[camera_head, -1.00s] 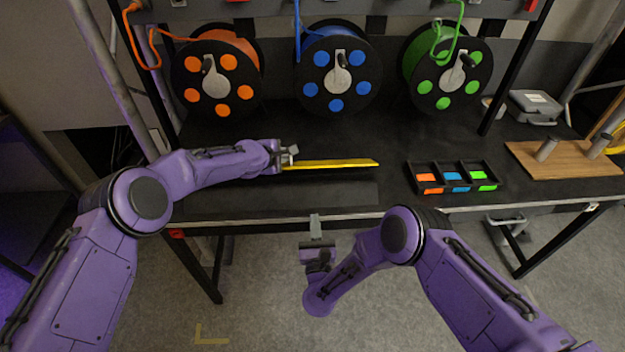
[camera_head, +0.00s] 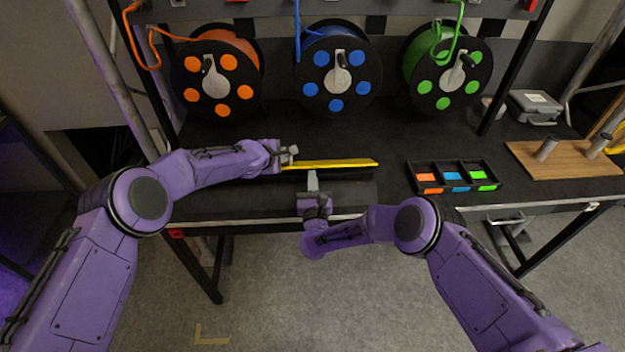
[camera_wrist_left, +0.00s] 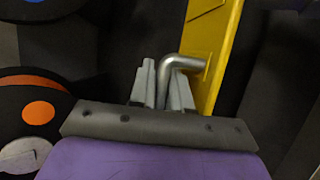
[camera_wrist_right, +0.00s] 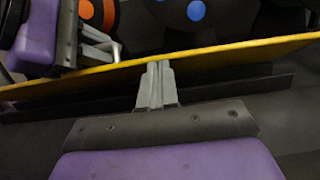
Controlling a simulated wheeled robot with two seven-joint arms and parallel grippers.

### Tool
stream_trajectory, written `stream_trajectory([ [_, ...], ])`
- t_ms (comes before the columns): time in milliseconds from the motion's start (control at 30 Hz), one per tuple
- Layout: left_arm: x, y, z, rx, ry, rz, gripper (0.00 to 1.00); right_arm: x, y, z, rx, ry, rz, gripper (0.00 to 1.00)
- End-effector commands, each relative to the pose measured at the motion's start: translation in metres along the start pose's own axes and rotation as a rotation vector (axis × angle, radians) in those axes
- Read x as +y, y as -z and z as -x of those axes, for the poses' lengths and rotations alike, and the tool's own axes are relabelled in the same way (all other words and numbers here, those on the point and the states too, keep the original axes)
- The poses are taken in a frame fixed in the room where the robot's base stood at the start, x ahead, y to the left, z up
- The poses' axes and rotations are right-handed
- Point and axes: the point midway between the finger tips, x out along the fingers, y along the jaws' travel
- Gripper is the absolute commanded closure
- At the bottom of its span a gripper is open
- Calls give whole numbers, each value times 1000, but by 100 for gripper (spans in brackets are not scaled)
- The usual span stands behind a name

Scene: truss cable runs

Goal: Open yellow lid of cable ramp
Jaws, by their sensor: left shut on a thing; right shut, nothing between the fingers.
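The yellow lid (camera_head: 335,163) of the cable ramp shows as a narrow strip on the black table; its opening angle is hard to judge. My left gripper (camera_head: 291,155) is shut on the bent metal handle (camera_wrist_left: 183,63) at the lid's left end. The lid (camera_wrist_left: 213,60) runs beside that handle in the left wrist view. My right gripper (camera_head: 313,178) is shut and empty, in front of the lid's left half. In the right wrist view its fingertips (camera_wrist_right: 159,68) are close to the lid's edge (camera_wrist_right: 230,53); contact is unclear. The black ramp base (camera_wrist_right: 225,88) lies below the lid.
Orange (camera_head: 218,72), blue (camera_head: 337,75) and green (camera_head: 447,70) cable reels stand behind. A black tray (camera_head: 455,188) with coloured pieces and a wooden board (camera_head: 560,160) with pegs are to the right. The table's front edge (camera_head: 255,221) runs below my right gripper.

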Motion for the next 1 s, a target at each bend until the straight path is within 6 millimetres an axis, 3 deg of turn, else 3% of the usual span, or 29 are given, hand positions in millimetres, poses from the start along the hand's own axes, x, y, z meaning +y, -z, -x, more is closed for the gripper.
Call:
stream_trajectory([
  [633,-2,2,1,1,4,2,100,0,-14,-13,-6,1,0,100],
  [667,-2,2,1,1,4,2,79,0,-15,-13,-7,1,0,100],
  [700,-3,2,1,0,5,2,77,0,-15,-13,-7,2,0,100],
  [1000,-4,0,-1,-1,8,-1,77,-1,-15,-13,-7,3,1,100],
])
